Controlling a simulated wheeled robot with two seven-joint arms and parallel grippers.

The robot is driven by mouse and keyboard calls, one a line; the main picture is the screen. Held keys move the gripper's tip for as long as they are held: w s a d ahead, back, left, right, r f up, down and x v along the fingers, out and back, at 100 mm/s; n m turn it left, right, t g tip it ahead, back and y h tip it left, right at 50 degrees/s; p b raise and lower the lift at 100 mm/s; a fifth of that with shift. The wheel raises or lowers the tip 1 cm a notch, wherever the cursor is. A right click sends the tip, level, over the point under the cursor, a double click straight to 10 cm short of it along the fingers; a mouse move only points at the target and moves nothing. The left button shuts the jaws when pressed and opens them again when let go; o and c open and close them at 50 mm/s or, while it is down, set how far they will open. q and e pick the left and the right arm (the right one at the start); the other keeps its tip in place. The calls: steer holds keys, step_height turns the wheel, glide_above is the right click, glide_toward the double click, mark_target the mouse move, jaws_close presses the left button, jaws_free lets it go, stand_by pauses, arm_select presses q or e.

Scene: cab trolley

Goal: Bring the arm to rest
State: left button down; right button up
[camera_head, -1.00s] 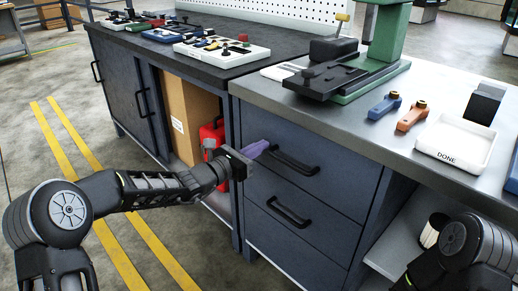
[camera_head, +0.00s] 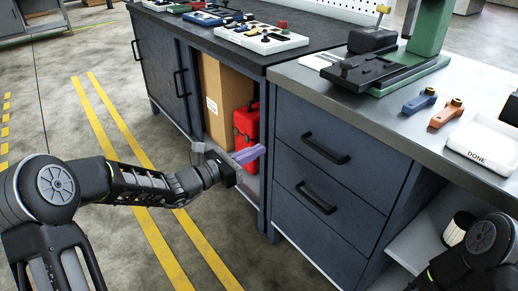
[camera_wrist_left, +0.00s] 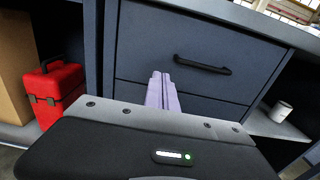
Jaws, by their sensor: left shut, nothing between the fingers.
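My left gripper (camera_head: 250,154) has lilac fingers that are closed together with nothing between them. It hangs in the air in front of the cabinet opening, left of the drawer handles in the head view. In the left wrist view its shut fingers (camera_wrist_left: 161,92) point toward the grey-blue drawer front. My right arm (camera_head: 482,245) shows at the lower right of the head view, but its gripper is out of the picture.
A red toolbox (camera_head: 245,125) and a cardboard box (camera_head: 215,98) stand in the open cabinet. The drawers have black handles (camera_head: 325,149). The worktop holds a green machine (camera_head: 425,30), two small clamps and a white DONE tray (camera_head: 460,153). Open floor lies left.

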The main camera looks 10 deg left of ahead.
arm_select(q)
steer(key=s+d+f+m+g+y, duration=0.1)
steer(key=s+f+m+g+y, duration=0.25)
steer(key=s+f+m, duration=0.65)
steer(key=s+f+m+g+y, duration=0.2)
steer(key=s+f+m+g, duration=0.2)
steer(key=s+f, duration=0.75)
steer(key=s+d+f+m+g+y, duration=0.1)
steer(key=s+f+m+g+y, duration=0.45)
steer(key=f, duration=1.05)
steer(key=s+d+f+m+h, duration=0.25)
steer(key=s+d+m, duration=0.25)
steer(key=s+m, duration=0.3)
step_height(320, 180, up, 25)
steer(key=s+d+n+h+p, duration=0.1)
steer(key=p, duration=2.3)
steer(key=shift+s+d+p, duration=0.2)
steer(key=shift+s+p, duration=0.15)
steer(key=shift+p, duration=0.05)
steer(key=shift+f, duration=0.1)
